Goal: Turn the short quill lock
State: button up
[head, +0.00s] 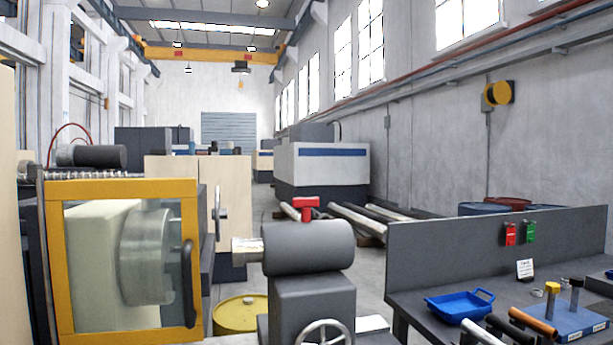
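A lathe tailstock with a dark grey rounded body (308,247) stands at the lower middle. A red T-shaped handle (306,206) stands upright on top of it and looks like the quill lock; I cannot tell from here whether it is the short one. The pale metal quill (246,250) sticks out of the body to the left. A handwheel (323,334) shows in front at the bottom edge, partly cut off. My gripper is not in view, and nothing touches the red handle.
A yellow-framed clear guard door (120,199) covers the chuck (147,256) at left. A dark bench (420,296) at right holds a blue tray (459,304), several rods and a blue rack (572,320). A yellow drum (240,316) stands behind the tailstock. Space above the tailstock is clear.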

aim_at(305, 204)
jog(key=i+z, duration=0.15)
jog(key=z, duration=0.25)
jog(key=i+j+z, duration=0.1)
jog(key=z, duration=0.3)
jog(key=i+j+z, duration=0.1)
jog(key=z, duration=0.25)
jog(key=i+j, duration=0.4)
jog(key=j, duration=0.2)
